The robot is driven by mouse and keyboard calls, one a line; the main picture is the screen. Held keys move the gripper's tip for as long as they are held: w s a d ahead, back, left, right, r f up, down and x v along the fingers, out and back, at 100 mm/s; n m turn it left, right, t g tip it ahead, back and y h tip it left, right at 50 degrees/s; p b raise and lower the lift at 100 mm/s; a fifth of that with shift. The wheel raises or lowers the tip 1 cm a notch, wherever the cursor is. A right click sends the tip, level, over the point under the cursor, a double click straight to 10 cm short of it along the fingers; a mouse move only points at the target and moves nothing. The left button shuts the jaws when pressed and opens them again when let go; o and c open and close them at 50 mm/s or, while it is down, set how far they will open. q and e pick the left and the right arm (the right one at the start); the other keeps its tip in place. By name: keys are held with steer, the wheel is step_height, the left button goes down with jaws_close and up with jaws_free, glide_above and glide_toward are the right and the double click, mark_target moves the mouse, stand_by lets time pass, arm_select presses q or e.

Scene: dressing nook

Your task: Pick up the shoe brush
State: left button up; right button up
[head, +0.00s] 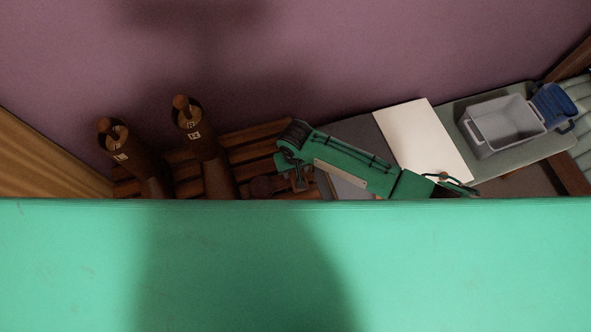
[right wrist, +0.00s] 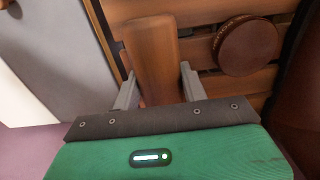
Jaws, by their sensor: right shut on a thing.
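The shoe brush (right wrist: 151,50) shows in the right wrist view as a plain brown wooden block. It lies between the two grey fingers of my right gripper (right wrist: 159,84), which is shut on it. I cannot tell whether the brush still touches the slatted rack behind it. In the head view my right gripper (head: 299,182) is over the right part of the slatted wooden rack (head: 256,134), and the brush is not clear there. Bristles are hidden. My left gripper is not in view.
A round brown tin (right wrist: 247,45) sits on the slats beside the brush. Two tall brown boots (head: 213,172) stand on the rack at left. A white panel (head: 422,138), a grey bin (head: 504,124) and a blue container (head: 553,103) are to the right.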

step_height(320, 180, up, 18)
steer(key=b, duration=0.2)
steer(key=o, duration=0.5)
steer(key=shift+c, duration=1.2)
